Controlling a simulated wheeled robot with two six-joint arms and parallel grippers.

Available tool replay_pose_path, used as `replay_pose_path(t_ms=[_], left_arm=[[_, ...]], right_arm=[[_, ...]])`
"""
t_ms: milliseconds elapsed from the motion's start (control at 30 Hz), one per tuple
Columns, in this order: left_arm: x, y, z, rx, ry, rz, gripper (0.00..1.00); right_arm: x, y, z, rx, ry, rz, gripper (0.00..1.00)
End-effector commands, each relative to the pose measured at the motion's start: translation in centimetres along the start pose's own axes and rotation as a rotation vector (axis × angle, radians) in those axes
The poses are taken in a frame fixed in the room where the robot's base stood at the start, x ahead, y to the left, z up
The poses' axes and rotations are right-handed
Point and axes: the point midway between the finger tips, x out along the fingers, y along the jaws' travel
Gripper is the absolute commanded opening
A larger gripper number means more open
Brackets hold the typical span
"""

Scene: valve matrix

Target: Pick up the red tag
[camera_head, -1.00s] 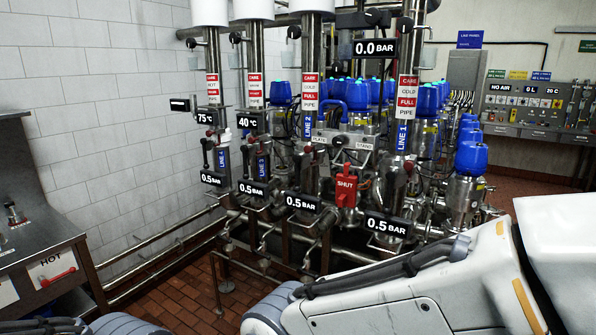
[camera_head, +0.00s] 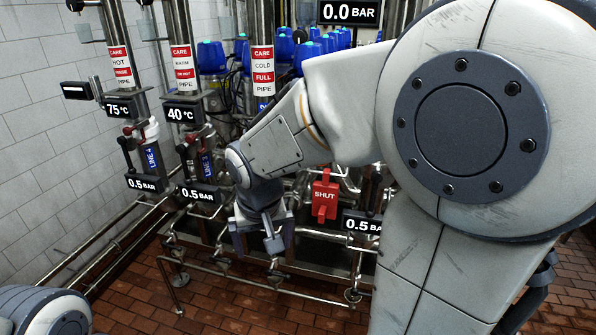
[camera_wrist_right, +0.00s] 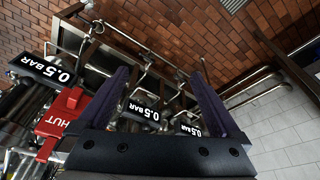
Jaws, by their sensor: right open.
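The red tag (camera_head: 325,197), marked SHUT, hangs among the pipes in the middle of the head view. It also shows in the right wrist view, at the left (camera_wrist_right: 62,115), outside the jaws. My right gripper (camera_head: 257,245) is in front of the pipework, left of and a little lower than the tag in the head view, and apart from it. Its two dark fingers stand wide apart with nothing between them in the right wrist view (camera_wrist_right: 160,78). My left gripper is not in view.
Pressure displays (camera_head: 199,195) and pipes with red-and-white labels (camera_head: 263,70) stand around the tag. Low horizontal pipes (camera_head: 245,275) run below the gripper. My right arm hides much of the right side. The brick floor (camera_head: 130,300) at lower left is mostly clear.

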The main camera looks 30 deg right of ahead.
Motion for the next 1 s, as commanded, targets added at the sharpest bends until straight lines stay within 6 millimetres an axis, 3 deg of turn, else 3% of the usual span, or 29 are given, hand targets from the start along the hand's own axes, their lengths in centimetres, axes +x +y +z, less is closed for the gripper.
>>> replay_pose_path(t_ms=[33, 100, 200, 300, 500, 1000], left_arm=[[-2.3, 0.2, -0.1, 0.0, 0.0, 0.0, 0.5], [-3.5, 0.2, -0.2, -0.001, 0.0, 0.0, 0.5], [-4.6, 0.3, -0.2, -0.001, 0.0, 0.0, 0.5], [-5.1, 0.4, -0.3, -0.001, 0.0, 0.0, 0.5], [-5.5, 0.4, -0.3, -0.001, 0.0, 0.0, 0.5], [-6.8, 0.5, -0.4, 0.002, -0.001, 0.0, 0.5]], right_arm=[[-2.0, 2.9, -2.7, 0.121, 0.024, 0.035, 1.0], [-2.9, 6.3, -5.0, 0.254, 0.057, 0.073, 1.0], [-3.9, 10.2, -7.0, 0.397, 0.092, 0.115, 1.0], [-4.4, 12.8, -8.1, 0.481, 0.115, 0.141, 1.0], [-2.4, 14.5, -8.5, 0.523, 0.12, 0.156, 1.0], [3.0, 15.6, -8.8, 0.518, 0.12, 0.154, 1.0]])
